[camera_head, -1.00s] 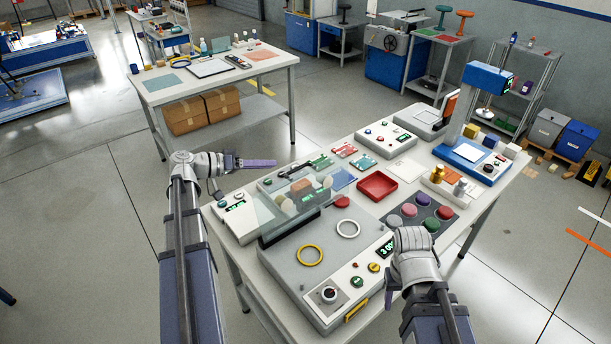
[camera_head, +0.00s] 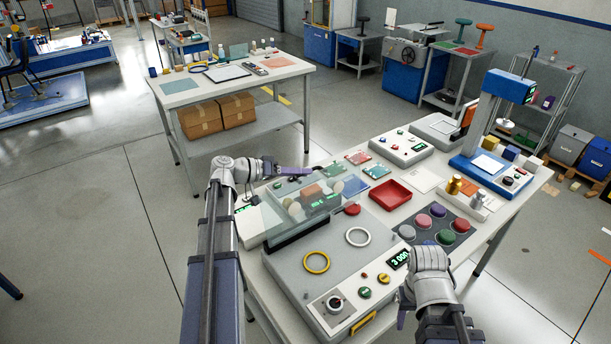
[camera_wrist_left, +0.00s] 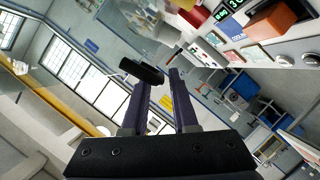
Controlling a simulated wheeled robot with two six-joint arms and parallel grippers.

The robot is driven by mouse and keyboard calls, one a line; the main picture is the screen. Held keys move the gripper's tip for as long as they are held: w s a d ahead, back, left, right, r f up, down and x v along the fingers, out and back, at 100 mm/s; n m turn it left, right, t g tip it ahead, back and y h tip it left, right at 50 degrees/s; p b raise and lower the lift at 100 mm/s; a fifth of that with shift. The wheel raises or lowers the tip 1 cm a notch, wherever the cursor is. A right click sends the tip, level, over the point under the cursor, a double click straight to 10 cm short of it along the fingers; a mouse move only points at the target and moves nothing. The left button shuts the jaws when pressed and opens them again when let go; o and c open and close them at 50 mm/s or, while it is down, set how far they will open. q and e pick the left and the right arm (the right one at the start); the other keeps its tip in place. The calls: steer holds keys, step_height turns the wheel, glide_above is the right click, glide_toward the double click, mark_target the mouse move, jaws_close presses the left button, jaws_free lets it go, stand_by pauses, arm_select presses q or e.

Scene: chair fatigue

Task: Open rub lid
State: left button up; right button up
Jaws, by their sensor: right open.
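The rub tester (camera_head: 285,275) is a grey machine on the near table, with a clear lid (camera_head: 283,213) over its back part and a black bar along the lid's near side. My left gripper (camera_head: 308,172) is behind the lid, at its far side. In the left wrist view its two fingers (camera_wrist_left: 158,80) stand apart, and a short black handle-like piece (camera_wrist_left: 142,71) shows at the left fingertip. I cannot tell whether they touch. My right gripper (camera_head: 402,308) is low at the machine's right front corner; its fingers are mostly hidden.
A yellow ring (camera_head: 316,262) and a white ring (camera_head: 358,237) lie on the machine's top. Colored round pads (camera_head: 437,210), a red tray (camera_head: 390,194) and a blue test stand (camera_head: 487,165) are to the right. Another table (camera_head: 225,88) stands behind; floor is free at left.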

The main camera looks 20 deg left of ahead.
arm_select(q)
steer(key=shift+x, duration=0.85)
jaws_close()
stand_by(0.8)
